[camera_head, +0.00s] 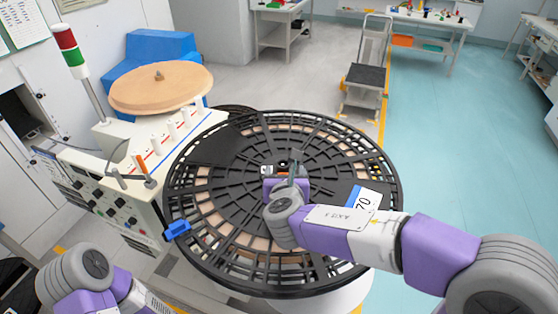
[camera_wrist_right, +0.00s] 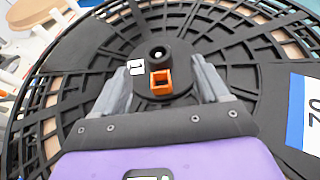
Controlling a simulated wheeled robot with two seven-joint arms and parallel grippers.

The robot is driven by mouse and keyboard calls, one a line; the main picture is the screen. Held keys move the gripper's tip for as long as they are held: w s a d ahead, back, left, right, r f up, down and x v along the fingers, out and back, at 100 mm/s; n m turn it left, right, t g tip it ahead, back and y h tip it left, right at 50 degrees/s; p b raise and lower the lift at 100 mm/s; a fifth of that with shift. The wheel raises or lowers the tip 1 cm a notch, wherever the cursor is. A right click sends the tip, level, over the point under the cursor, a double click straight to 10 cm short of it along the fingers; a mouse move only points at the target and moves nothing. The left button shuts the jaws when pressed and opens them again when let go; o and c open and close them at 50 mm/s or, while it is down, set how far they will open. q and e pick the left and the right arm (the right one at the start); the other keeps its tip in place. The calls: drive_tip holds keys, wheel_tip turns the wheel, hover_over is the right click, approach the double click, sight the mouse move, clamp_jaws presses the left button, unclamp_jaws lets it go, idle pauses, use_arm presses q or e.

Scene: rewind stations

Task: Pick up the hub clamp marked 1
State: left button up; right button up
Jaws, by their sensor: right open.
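The hub clamp (camera_wrist_right: 161,83) shows an orange square frame beside a black round knob with a light centre, at the middle of a large black spoked reel (camera_head: 215,240). A white label (camera_wrist_right: 136,67) reading 1 lies just left of it. In the head view the clamp (camera_head: 283,171) is partly hidden by my right gripper (camera_head: 290,170). In the right wrist view my right gripper (camera_wrist_right: 161,66) is open, with one grey finger on each side of the clamp and nothing held. Contact cannot be told. My left gripper is outside the views; only its arm shows at lower left.
A control box (camera_head: 125,195) with knobs and white spools stands left of the reel, with a red-green light tower (camera_head: 72,52). A blue clip (camera_head: 177,230) sits on the reel's rim. A white card marked 70 (camera_head: 362,203) lies on its right. Floor beyond is free around a trolley (camera_head: 365,78).

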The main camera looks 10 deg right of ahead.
sight(283, 161)
drive_tip(key=shift+f+x, duration=0.1)
drive_tip(key=shift+x, duration=1.45)
drive_tip(key=shift+f+x, duration=0.15)
drive_tip(key=shift+x, duration=1.35)
drive_tip(key=shift+a, duration=0.15)
drive_tip(key=shift+r, duration=0.1)
drive_tip(key=c, duration=1.4)
